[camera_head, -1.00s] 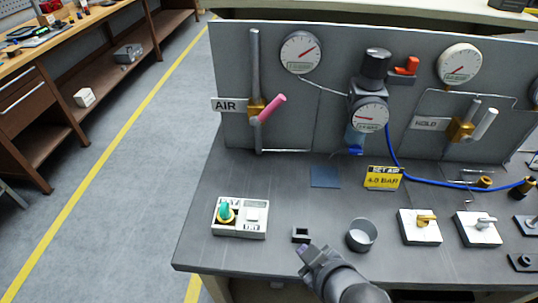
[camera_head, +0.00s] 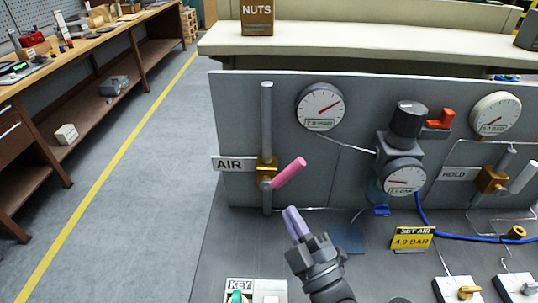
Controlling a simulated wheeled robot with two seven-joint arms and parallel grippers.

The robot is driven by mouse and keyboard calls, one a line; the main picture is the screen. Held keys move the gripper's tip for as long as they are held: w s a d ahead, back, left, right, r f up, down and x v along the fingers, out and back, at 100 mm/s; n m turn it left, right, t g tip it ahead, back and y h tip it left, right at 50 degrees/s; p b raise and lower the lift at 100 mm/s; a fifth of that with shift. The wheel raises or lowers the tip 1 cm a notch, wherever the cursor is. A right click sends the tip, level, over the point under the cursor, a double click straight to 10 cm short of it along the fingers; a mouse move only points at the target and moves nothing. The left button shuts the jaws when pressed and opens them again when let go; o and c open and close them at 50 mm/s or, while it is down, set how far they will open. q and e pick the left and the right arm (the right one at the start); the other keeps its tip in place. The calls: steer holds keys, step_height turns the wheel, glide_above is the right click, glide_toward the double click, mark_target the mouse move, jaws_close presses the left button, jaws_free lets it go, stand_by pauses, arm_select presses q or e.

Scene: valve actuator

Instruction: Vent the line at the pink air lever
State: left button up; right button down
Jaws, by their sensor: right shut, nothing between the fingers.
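The pink air lever (camera_head: 289,172) sticks out up and to the right from a brass valve (camera_head: 266,170) on a vertical grey pipe (camera_head: 267,120). The white AIR label (camera_head: 232,164) is just left of the valve. My right gripper (camera_head: 291,210) is shut and empty, its purple fingers pointing up toward the lever. In the picture the fingertips are a little below the lever and apart from it. My left gripper is not in view.
Gauges (camera_head: 320,107) and a regulator with a black knob (camera_head: 408,119) sit on the grey panel. A yellow SET AIR 4.0 BAR sign (camera_head: 411,239) stands on the bench. A white KEY box (camera_head: 270,290) is at the bottom. The HOLD valve (camera_head: 491,179) is at the right.

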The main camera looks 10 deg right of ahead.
mark_target(281, 177)
steer(key=x, duration=1)
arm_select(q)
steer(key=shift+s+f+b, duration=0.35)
arm_select(e)
steer(key=d+f, duration=0.2)
steer(key=d, duration=0.1)
steer(key=shift+d+f, duration=0.15)
